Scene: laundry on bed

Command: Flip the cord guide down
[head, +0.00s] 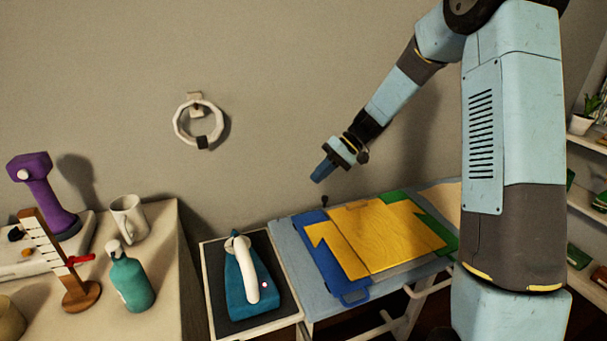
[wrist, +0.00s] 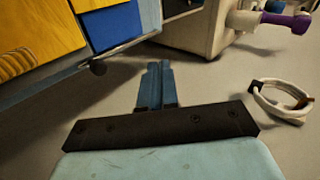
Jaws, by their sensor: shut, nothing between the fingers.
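A small dark piece, which looks like the cord guide (head: 324,200), stands up at the back edge of the ironing board (head: 288,240). In the wrist view it shows as a dark knob (wrist: 98,67) at the board's edge, left of my fingers. My gripper (head: 318,179) is shut and empty, in the air just above and slightly left of the guide in the head view. Its closed blue fingers also show in the wrist view (wrist: 158,68). They appear apart from the guide. The guide's exact tilt is too small to tell.
A yellow, blue and green folding board (head: 380,237) lies on the ironing board. A teal iron (head: 241,285) stands on a dark tray to the left. A white ring (head: 199,122) hangs on the wall behind. The air around my gripper is clear.

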